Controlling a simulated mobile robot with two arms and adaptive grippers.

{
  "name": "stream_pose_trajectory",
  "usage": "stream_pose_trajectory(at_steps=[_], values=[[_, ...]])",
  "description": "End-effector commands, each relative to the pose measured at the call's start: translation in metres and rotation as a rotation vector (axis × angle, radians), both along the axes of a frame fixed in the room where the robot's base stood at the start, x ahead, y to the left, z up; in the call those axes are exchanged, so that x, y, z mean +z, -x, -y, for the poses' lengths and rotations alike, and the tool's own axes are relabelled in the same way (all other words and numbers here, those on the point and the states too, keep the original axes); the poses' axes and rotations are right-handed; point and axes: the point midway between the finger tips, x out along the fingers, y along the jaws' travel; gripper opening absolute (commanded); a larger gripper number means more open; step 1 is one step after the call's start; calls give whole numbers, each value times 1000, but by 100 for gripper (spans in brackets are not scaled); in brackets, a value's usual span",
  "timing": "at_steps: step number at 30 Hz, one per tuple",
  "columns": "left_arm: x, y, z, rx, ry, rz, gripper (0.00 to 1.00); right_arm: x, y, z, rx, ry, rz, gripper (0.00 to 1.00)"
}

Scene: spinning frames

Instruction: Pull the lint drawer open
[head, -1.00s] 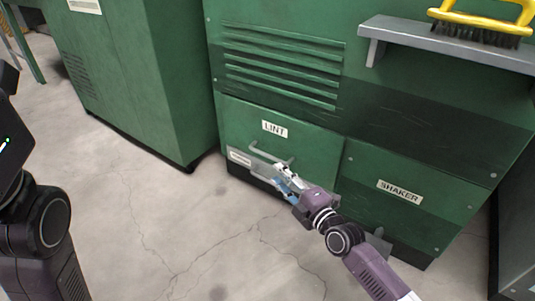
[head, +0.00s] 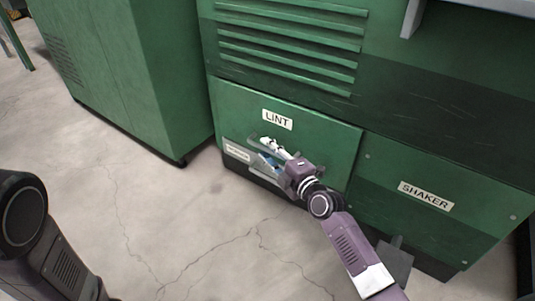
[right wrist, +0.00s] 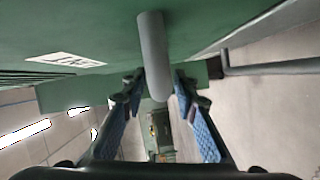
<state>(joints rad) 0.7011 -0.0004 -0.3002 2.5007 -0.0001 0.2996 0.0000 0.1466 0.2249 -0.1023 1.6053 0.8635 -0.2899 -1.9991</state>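The green lint drawer (head: 318,140) carries a white "LINT" label (head: 277,119) and looks shut, flush with the green machine. Its grey bar handle (head: 255,143) is partly hidden behind my right gripper (head: 268,153). In the right wrist view, the handle (right wrist: 153,50) reaches down between the fingertips of my right gripper (right wrist: 157,90). The blue-padded fingers are open, with a gap on each side of the bar. The label (right wrist: 65,60) shows at the upper left there. Only links of my left arm show at the lower left of the head view; its gripper is out of frame.
A panel marked "SHAKER" (head: 425,195) is right of the drawer. A green cabinet (head: 120,70) stands to the left. A grey shelf (head: 415,15) juts out at the upper right. The cracked concrete floor (head: 190,230) in front of the drawer is clear.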

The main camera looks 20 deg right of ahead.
Motion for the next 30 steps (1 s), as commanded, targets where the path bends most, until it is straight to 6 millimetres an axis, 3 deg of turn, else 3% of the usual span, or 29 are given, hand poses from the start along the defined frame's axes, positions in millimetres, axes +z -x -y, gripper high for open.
stream_pose_trajectory(at_steps=[9, 16, 30], values=[[-1, 0, 0, 0, 0, 0, 0, 1, -3, -1, 0, 0, 0, 26], [-1, 0, 0, 0, -1, 0, 0, 0, -3, -1, 0, 1, 0, 1], [1, 0, 0, 0, -1, 0, 0, 0, -1, -3, 0, 1, -2, 0]])
